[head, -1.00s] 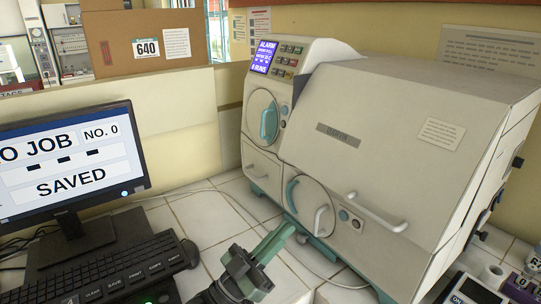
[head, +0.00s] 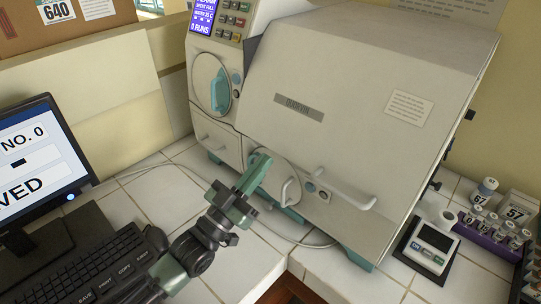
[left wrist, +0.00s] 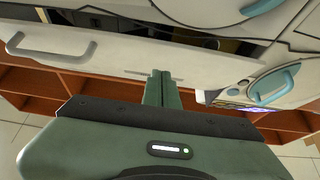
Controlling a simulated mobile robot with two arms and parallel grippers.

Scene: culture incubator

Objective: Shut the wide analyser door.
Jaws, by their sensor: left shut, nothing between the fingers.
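The wide analyser door (head: 330,110) is the broad sloping cream panel with a dark nameplate and a pale bar handle (head: 345,188) at its lower edge. In the left wrist view the door (left wrist: 120,55) and its handle (left wrist: 50,48) show at the upper left. A dark gap with the interior visible runs along its edge, so it stands ajar. My left gripper (head: 260,163) is shut and empty, in front of the lower round hatch, left of the handle. Its fingers (left wrist: 160,88) point towards the door's edge; I cannot tell whether they touch. My right gripper is not in view.
A monitor (head: 35,165) and keyboard (head: 85,270) stand left. A scale (head: 432,245) and a purple vial rack (head: 490,235) stand right. White tiles in front are partly clear.

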